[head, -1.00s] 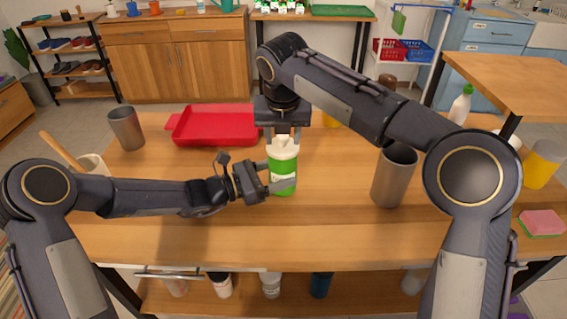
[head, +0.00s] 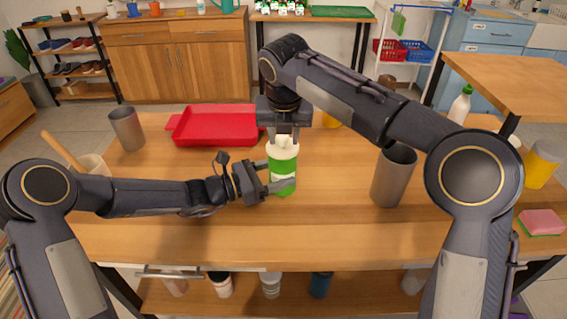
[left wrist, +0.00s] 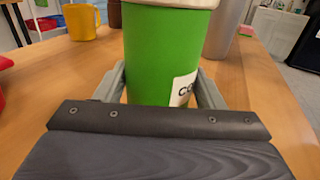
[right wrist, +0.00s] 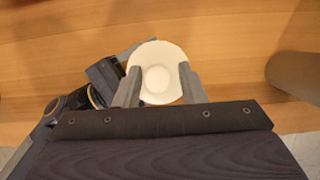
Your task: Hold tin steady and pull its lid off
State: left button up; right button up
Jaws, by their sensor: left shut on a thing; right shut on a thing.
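The green tin (head: 281,172) stands upright on the wooden table, with a white label; it fills the middle of the left wrist view (left wrist: 165,55). Its white lid (head: 283,146) is on top, and its round face shows in the right wrist view (right wrist: 157,78). My left gripper (head: 280,187) is shut around the tin's body from the left side, low down. My right gripper (head: 284,139) points down from above and is shut on the lid, one finger at each side. The lid sits at the tin's top; I cannot see a gap between them.
A red tray (head: 215,126) lies behind to the left, with a grey cup (head: 127,128) beside it. A larger grey cup (head: 394,177) stands to the right. A yellow mug (left wrist: 82,22) stands behind the tin. The table front is clear.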

pick_arm(q)
jog(key=shift+s+d, duration=0.35)
pick_arm(e)
jog(key=shift+a+f, duration=0.1)
jog(key=shift+f, duration=0.45)
jog(key=shift+c, duration=0.5)
jog(key=shift+w+a+r, duration=0.1)
jog(key=shift+r, duration=0.3)
jog(key=shift+c, duration=0.7)
pick_arm(q)
jog(key=shift+w+a+f, duration=0.1)
jog(key=shift+w+a, duration=0.1)
jog(key=shift+w, duration=0.1)
pick_arm(e)
jog(key=shift+r, duration=1.5)
pick_arm(q)
jog(key=shift+w+a, duration=0.1)
pick_arm(e)
jog(key=shift+r, duration=2.5)
pick_arm(q)
jog(key=shift+f, duration=0.1)
jog(key=o, duration=0.8)
jog(key=shift+o, duration=0.7)
